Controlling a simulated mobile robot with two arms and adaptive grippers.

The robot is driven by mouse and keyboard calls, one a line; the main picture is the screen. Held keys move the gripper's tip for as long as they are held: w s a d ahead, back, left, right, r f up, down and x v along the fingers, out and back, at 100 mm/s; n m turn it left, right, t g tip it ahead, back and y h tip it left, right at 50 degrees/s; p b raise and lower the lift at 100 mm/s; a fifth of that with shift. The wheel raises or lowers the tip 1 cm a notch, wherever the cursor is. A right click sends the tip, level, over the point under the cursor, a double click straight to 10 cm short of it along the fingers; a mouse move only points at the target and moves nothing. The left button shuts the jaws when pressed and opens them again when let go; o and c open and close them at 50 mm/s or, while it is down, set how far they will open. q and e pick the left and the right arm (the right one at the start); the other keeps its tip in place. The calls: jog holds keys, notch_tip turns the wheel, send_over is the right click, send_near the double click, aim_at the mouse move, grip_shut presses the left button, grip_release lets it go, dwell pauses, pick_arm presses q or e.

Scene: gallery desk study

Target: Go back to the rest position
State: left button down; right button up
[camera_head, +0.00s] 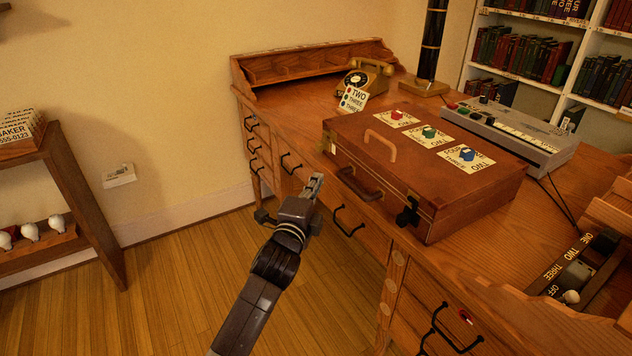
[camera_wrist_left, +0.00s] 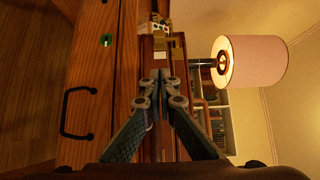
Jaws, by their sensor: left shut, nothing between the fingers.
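My left gripper (camera_head: 314,184) is in front of the wooden desk (camera_head: 290,101), near its drawer fronts and left of the brown case. It is shut and empty. In the left wrist view its fingers (camera_wrist_left: 160,76) meet at the tips, with nothing between them. The brown case (camera_head: 350,145) lies closed on the desk, with red, green and blue knobs on labelled plates on its lid. My right gripper does not show in either view.
Black drawer handles (camera_head: 348,222) stick out from the desk front. A telephone (camera_head: 370,78) and a grey device (camera_head: 510,130) stand on the desk. A shelf (camera_head: 85,205) stands at the left. Wooden floor (camera_head: 170,280) is clear between. A lamp (camera_wrist_left: 250,62) shows in the wrist view.

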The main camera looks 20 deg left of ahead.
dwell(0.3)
